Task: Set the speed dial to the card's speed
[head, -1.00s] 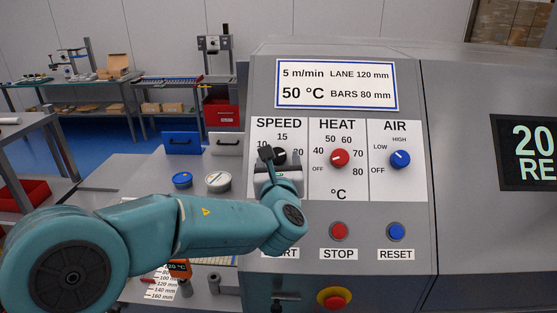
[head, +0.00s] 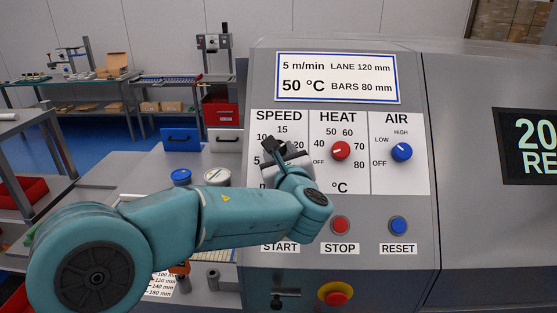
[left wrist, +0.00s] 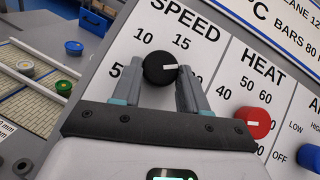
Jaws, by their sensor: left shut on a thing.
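The card (head: 337,78) at the top of the panel reads 5 m/min, LANE 120 mm, 50 °C, BARS 80 mm. The black speed dial (left wrist: 157,69) sits below the SPEED label, with 5, 10 and 15 readable around it. Its white pointer line points right in the left wrist view, past the 15 and toward the right finger, which covers that part of the scale. My left gripper (left wrist: 159,88) is shut on the dial, one finger on each side. In the head view my left gripper (head: 280,153) hides most of the dial. My right gripper is not in view.
The red heat dial (head: 341,151) and blue air dial (head: 402,152) stand to the right. Below are the red STOP button (head: 340,224), the blue RESET button (head: 398,225) and a red emergency knob (head: 337,297). Small tubs (head: 181,176) stand on the bench at left.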

